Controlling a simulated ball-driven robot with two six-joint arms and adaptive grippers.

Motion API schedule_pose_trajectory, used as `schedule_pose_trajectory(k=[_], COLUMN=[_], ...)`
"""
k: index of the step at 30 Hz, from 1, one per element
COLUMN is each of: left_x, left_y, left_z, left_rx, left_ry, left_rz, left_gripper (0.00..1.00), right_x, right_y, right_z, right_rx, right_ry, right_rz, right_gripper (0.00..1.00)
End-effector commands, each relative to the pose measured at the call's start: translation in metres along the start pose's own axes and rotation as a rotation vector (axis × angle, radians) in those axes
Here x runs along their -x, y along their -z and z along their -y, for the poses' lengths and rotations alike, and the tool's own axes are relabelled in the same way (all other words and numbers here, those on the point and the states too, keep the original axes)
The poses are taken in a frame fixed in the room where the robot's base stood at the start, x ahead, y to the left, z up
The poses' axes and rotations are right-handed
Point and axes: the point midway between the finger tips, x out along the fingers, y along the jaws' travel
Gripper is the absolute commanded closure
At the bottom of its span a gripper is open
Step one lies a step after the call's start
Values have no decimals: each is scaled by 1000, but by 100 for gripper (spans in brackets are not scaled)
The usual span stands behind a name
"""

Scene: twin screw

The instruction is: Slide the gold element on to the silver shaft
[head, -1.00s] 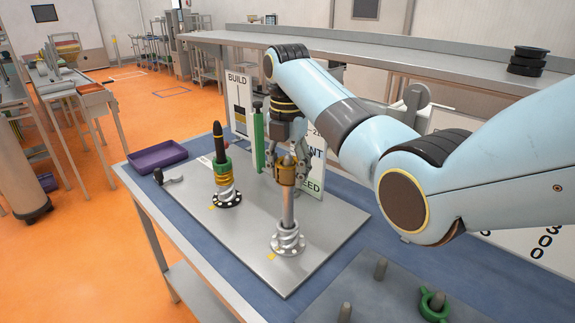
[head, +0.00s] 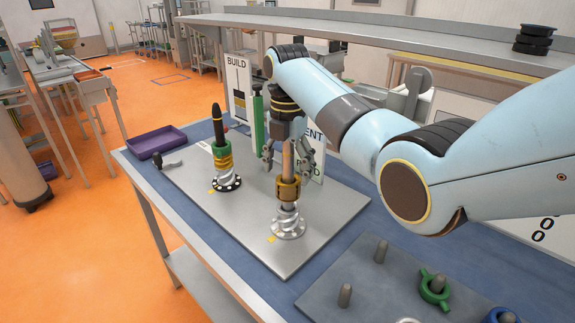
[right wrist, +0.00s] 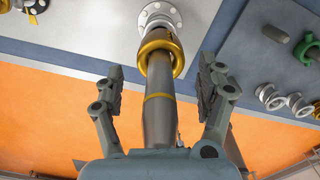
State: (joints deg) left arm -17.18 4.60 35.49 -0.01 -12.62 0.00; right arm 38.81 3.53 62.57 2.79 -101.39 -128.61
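The gold element (head: 288,190) is a ring around the silver shaft (head: 288,158), low down just above the silver screw element (head: 288,217). Whether the two touch is hard to tell. In the right wrist view the gold element (right wrist: 160,50) encircles the shaft (right wrist: 159,115), which has a thin gold band. My right gripper (head: 288,162) is open, with its fingers apart on either side of the upper shaft. It also shows open in the right wrist view (right wrist: 162,78), with the gold element beyond its fingertips. My left gripper is not in view.
A black-tipped shaft (head: 217,125) with green, gold and silver elements stands to the left on the grey plate (head: 250,240). A green tool (head: 258,122) stands upright behind. A purple tray (head: 156,141) lies at the left; a second plate (head: 385,295) holds pegs and a green ring (head: 434,288).

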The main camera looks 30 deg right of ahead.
Motion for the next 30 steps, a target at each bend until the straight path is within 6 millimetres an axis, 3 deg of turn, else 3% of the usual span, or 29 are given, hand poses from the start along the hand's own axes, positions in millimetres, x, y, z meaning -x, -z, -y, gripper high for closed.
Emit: schedule_pose_trajectory(k=[8, 21, 30], left_x=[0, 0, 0], left_y=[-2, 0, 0], left_z=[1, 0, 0], left_rx=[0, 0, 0], left_ry=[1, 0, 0], left_rz=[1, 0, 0], left_gripper=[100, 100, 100], right_x=[1, 66, 75], right_y=[0, -1, 0], right_z=[0, -1, 0], right_rx=[0, 0, 0], right_ry=[1, -2, 1], right_rz=[-1, 1, 0], right_gripper=[24, 24, 24])
